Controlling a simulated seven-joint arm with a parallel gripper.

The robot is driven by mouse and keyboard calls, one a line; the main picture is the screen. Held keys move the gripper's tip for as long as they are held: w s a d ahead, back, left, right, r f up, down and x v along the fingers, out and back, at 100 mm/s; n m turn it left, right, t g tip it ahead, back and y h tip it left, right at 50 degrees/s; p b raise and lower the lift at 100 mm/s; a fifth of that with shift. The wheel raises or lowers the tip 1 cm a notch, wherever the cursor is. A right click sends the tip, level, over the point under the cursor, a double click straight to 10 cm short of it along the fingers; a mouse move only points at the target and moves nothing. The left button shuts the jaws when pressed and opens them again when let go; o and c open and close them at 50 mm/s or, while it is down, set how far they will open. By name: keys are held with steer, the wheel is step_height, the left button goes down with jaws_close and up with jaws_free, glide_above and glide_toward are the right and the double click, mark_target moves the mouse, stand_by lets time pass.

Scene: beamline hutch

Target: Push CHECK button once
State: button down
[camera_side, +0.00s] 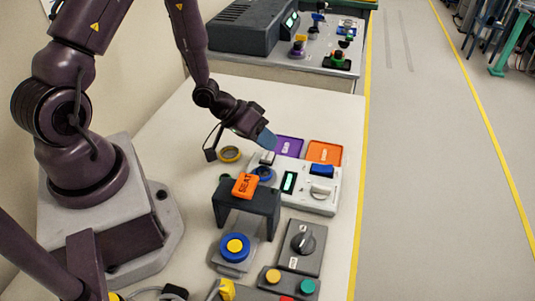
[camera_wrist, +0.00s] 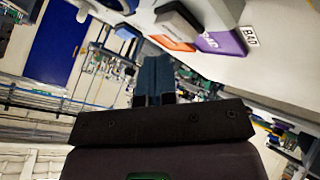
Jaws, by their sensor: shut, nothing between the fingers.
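A white instrument box (camera_side: 308,203) sits on the table in the side view, with a small green display (camera_side: 289,182) and a blue block-shaped part (camera_side: 322,170) on top. No CHECK label is readable, so I cannot tell which part is that button. A blue round button with a yellow centre (camera_side: 235,246) stands nearer the camera. My gripper (camera_side: 268,141) is shut and empty, tilted downward just behind the box's left end, seemingly above the table. Its blue-grey fingers (camera_wrist: 154,80) lie side by side in the wrist view.
A purple tray (camera_side: 288,147) and an orange tray (camera_side: 324,152) lie behind the box. A dark stand (camera_side: 248,205) bears an orange SEAT block (camera_side: 245,186). The table's left rear is clear.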

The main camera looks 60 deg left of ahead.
mark_target(266, 153)
steer(key=shift+f, duration=0.15)
steer(key=shift+f, duration=0.3)
steer(key=shift+f, duration=0.4)
stand_by(0.8)
steer(key=shift+r, duration=0.85)
steer(key=shift+r, duration=2.5)
